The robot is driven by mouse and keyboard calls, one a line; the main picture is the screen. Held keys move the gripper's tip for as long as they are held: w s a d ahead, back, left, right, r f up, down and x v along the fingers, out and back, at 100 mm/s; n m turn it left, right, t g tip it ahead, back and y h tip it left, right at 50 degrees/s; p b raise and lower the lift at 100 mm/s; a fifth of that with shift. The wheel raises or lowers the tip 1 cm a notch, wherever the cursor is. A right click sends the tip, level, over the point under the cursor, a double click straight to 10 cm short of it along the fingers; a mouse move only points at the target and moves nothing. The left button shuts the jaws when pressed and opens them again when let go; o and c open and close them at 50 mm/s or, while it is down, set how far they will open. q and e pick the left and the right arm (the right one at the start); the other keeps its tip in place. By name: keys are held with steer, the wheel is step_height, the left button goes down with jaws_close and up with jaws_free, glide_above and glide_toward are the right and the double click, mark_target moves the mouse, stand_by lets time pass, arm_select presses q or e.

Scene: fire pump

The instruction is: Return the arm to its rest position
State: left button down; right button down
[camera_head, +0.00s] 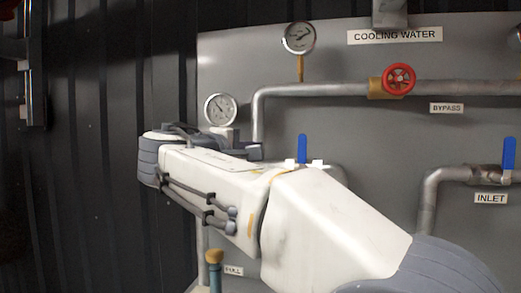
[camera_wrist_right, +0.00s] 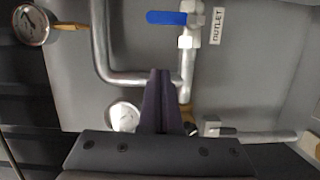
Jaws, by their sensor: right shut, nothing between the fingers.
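My right arm (camera_head: 320,225) reaches from the lower right across the head view, in front of the pump panel, and bends at a grey joint on the left. My right gripper is hidden behind the arm there. In the right wrist view my right gripper (camera_wrist_right: 161,75) has its dark fingers together, with nothing seen between them. The fingers overlap the picture of a grey pipe (camera_wrist_right: 130,78); I cannot tell how far apart they are. My left gripper is not in view.
The grey panel (camera_head: 350,120) carries a red bypass valve wheel (camera_head: 399,78), two gauges (camera_head: 299,37) (camera_head: 220,108) and a blue inlet lever (camera_head: 509,155). In the wrist view a blue lever (camera_wrist_right: 166,18) is beside the OUTLET label (camera_wrist_right: 217,27). A dark ribbed wall (camera_head: 110,100) stands left.

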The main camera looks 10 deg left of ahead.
steer(key=shift+s, duration=0.15)
steer(key=s+d+f+g+y, duration=0.1)
steer(key=s+d+f+g, duration=0.15)
steer(key=f, duration=0.55)
steer(key=s+d+f+g+y, duration=0.2)
steer(key=s+f+g, duration=0.1)
steer(key=f, duration=0.4)
steer(key=s+d+f+g+y, duration=0.1)
steer(key=s+d+f+g, duration=0.15)
steer(key=f, duration=0.55)
steer(key=s+d+f+m+g+y, duration=0.2)
steer(key=s+d+f+m+g, duration=0.15)
steer(key=s+f, duration=0.7)
steer(key=s+d+f+m+g+y, duration=0.1)
steer(key=s+d+f+m+g, duration=0.15)
steer(key=s+f+g, duration=0.75)
steer(key=s+r+t+p, duration=0.2)
steer(key=r+p, duration=0.5)
steer(key=r, duration=0.1)
steer(key=s+r+t+p, duration=0.2)
steer(key=r+t+p, duration=0.1)
steer(key=r+p, duration=0.5)
steer(key=shift+r+y, duration=0.3)
